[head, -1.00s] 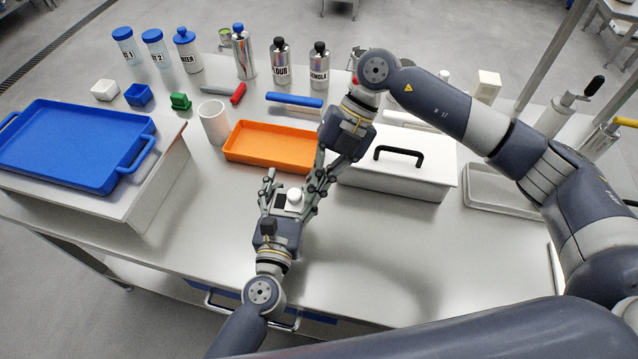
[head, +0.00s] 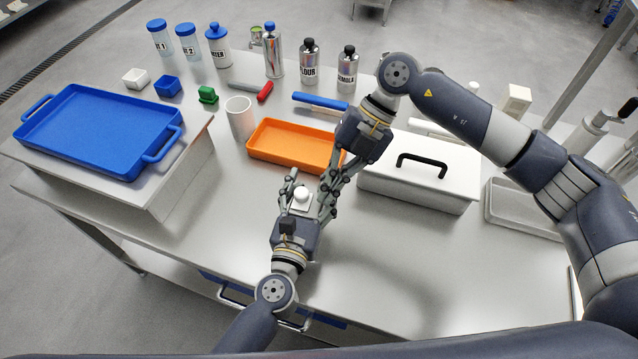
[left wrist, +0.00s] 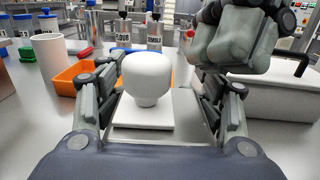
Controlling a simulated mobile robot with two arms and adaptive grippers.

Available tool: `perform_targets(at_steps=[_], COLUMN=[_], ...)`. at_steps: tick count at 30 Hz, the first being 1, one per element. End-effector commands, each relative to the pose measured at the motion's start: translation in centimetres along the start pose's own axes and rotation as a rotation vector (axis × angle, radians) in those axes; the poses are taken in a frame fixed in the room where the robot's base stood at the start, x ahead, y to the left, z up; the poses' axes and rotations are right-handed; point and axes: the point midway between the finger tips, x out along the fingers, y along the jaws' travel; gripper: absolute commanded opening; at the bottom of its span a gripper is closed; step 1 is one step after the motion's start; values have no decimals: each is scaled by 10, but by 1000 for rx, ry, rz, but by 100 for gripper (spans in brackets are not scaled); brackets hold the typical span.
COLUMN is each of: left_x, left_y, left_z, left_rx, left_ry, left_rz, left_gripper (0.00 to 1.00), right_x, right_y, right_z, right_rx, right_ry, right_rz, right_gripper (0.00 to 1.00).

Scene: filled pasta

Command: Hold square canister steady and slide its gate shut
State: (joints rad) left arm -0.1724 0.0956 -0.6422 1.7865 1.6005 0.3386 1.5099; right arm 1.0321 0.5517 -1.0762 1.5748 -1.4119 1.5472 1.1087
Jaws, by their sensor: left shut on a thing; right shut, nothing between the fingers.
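The square canister, seen from above, shows a white square top (head: 299,207) with a round white knob (head: 301,193) on it. In the left wrist view the knob (left wrist: 147,78) rises from the flat white top (left wrist: 143,118). My left gripper (head: 304,188) is shut on the canister, one finger at each side. The canister's body below the top is hidden by the gripper. My right gripper (head: 328,208) is shut and empty, pointing down close beside the canister's right side; I cannot tell whether it touches. No dark opening shows on the top now.
An orange tray (head: 262,157) lies behind the grippers, with a white cup (head: 240,119) to its left. A white box with a black handle (head: 415,190) stands close on the right. A blue tray (head: 100,130) is on the raised stand at left. The table front is clear.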

Motion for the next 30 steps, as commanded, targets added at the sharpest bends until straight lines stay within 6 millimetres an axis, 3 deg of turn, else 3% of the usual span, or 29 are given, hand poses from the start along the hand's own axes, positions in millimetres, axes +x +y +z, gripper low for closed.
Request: perform_targets(at_steps=[2, 9, 15, 28, 29, 30], left_x=[0, 0, 0, 0, 0, 0], left_y=[1, 1, 2, 2, 2, 2], left_z=[-1, -1, -1, -1, -1, -1], left_rx=[0, 0, 0, 1, 1, 1], left_ry=[2, 2, 2, 2, 2, 2], left_rz=[2, 3, 4, 5, 5, 5], left_gripper=[28, 28, 28, 28, 66, 75], right_x=[-9, -66, -97, -109, -109, -109], right_y=[-17, -16, -16, -17, -17, -17], right_z=[1, 1, 1, 0, 0, 0], right_rx=[6, 2, 2, 2, 2, 2], right_ry=[-2, -5, -3, -1, -1, -1], right_rz=[-1, 1, 0, -1, -1, -1], right_gripper=[0, 0, 0, 0, 0, 0])
